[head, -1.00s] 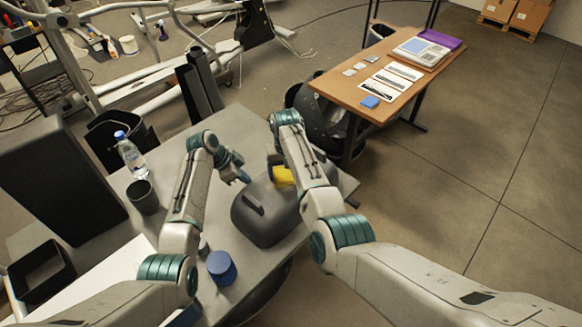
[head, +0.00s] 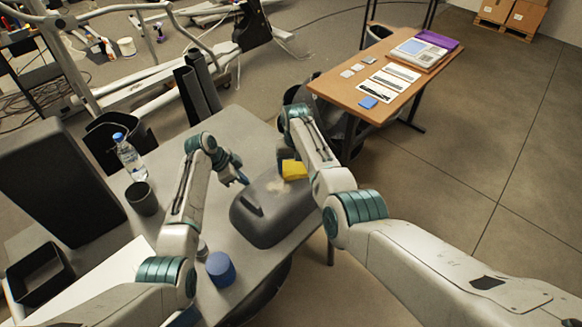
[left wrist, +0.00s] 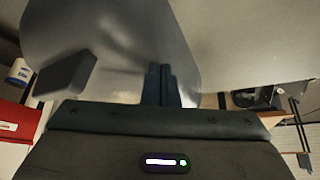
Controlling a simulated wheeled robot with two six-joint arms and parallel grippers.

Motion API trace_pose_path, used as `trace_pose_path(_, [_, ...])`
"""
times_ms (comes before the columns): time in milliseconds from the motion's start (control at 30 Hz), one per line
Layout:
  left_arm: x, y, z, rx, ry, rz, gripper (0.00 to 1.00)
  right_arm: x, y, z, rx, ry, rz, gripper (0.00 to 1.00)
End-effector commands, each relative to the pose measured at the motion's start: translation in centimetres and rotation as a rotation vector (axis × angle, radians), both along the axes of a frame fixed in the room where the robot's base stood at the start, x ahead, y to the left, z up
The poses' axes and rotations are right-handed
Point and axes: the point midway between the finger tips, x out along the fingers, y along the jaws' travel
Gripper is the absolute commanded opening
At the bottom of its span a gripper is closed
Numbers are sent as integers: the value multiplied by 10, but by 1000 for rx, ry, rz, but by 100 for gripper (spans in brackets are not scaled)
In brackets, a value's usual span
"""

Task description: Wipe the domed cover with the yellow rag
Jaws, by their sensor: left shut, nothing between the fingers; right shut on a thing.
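The dark grey domed cover (head: 268,225) lies on the grey table, with a dark raised piece on its left side. A pale patch (head: 276,186) shows on its top. The cover also fills much of the upper left wrist view (left wrist: 120,40). The yellow rag (head: 294,170) is at the cover's far right edge, beside my right forearm. My right gripper holds the rag; its fingers are hidden behind my right arm. My left gripper (head: 241,178) is shut and empty near the cover's far left edge. Its closed fingers (left wrist: 160,84) show in the left wrist view.
A wooden table (head: 345,88) with papers stands at the back right. Floor to the right is clear.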

Motion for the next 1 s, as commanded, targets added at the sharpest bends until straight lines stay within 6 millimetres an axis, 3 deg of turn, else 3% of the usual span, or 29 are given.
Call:
trace_pose_path(200, [0, 0, 0, 0, 0, 0, 0, 12, -14, 0, -3, 1, -1, 58])
trace_pose_path(467, [0, 0, 0, 0, 0, 0, 0, 12, -18, 1, -1, 1, -1, 58])
trace_pose_path(1000, [0, 0, 0, 0, 0, 0, 0, -12, 7, 3, 1, 1, -1, 58])
